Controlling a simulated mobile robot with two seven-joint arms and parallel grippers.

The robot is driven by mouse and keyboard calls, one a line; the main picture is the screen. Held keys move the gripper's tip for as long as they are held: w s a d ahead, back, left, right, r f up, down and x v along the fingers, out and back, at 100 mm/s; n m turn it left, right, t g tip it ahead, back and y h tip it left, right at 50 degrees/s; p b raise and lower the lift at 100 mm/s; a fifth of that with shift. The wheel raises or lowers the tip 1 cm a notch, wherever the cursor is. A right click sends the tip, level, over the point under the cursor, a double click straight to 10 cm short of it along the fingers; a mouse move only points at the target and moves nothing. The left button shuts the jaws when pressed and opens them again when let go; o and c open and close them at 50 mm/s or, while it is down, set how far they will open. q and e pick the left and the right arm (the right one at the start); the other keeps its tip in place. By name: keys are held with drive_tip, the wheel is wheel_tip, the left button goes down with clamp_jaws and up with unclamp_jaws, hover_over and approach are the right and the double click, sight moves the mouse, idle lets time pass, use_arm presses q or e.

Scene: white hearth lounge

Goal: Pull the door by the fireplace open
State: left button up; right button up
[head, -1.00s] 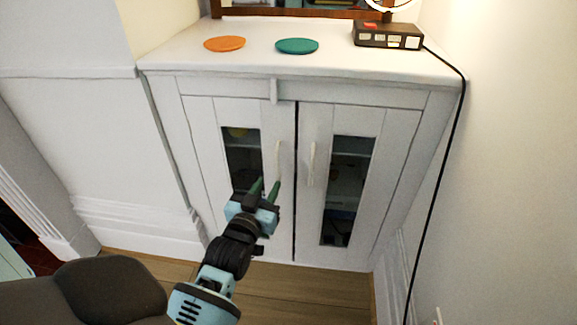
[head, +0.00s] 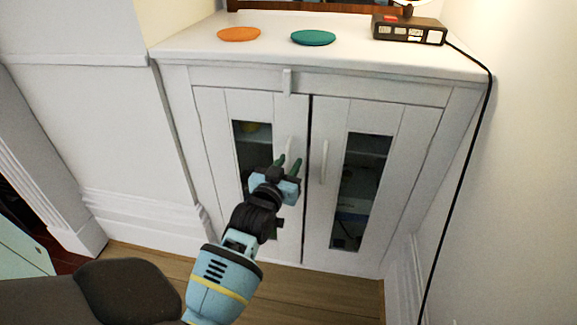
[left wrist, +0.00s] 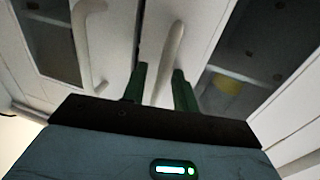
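The white cabinet's left door (head: 215,150) has a dark glass pane and a pale vertical bar handle (head: 290,147); it is shut. The right door (head: 403,150), with its own handle (head: 324,162), is also shut. My left gripper (head: 288,161) is at the lower part of the left door's handle, its green fingers apart. In the left wrist view the fingers (left wrist: 158,85) are open, with that handle (left wrist: 170,48) showing between them. I cannot tell whether they touch it. The right door's handle (left wrist: 82,40) shows to the left there. My right gripper is not in view.
On the cabinet top (head: 350,62) lie an orange disc (head: 239,34), a teal disc (head: 313,38) and a black box (head: 409,29). Its black cable (head: 462,170) hangs along the right wall. Wooden floor (head: 310,290) lies in front of the cabinet.

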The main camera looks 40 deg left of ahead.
use_arm(q)
drive_tip(key=shift+c, duration=1)
clamp_jaws()
